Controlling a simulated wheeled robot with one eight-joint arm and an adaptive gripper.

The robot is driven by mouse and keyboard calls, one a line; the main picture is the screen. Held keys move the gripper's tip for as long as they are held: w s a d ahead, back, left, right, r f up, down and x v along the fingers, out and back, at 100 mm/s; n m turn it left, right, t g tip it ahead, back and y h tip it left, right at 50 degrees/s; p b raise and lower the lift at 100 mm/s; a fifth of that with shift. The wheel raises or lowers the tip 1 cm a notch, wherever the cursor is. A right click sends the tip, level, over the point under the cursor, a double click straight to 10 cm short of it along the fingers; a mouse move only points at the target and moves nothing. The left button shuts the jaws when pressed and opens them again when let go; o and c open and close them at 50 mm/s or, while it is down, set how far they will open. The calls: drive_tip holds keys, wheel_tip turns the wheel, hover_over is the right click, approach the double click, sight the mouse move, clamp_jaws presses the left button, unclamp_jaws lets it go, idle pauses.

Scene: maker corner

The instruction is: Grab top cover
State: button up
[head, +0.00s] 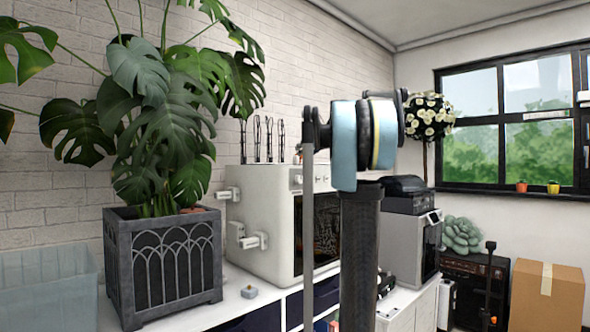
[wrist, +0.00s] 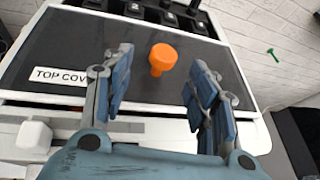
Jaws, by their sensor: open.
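The top cover (wrist: 225,88) is a dark flat panel with a pale rim, seen from above in the wrist view. A white label on it reads "TOP COV", its end hidden behind my left finger. An orange knob (wrist: 162,57) stands up from the cover. My gripper (wrist: 160,72) is open and empty, its blue-grey fingers on either side of the knob in the picture and apart from it. The head view shows the white machine (head: 262,215); I cannot make out the cover there. My arm partly hides the machine's right side.
A potted plant (head: 165,265) with big leaves stands left of the machine. A grey appliance (head: 428,245) stands to its right. A small grey object (head: 249,291) lies on the white counter. A cardboard box (head: 546,293) is at far right.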

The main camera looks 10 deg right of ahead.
drive_tip(key=shift+d+x, duration=0.1)
drive_tip(key=shift+x, duration=1.8)
drive_tip(key=shift+d+x, duration=0.15)
drive_tip(key=shift+x, duration=1.7)
drive_tip(key=shift+w+r, duration=0.1)
drive_tip(key=shift+w, duration=0.05)
clamp_jaws()
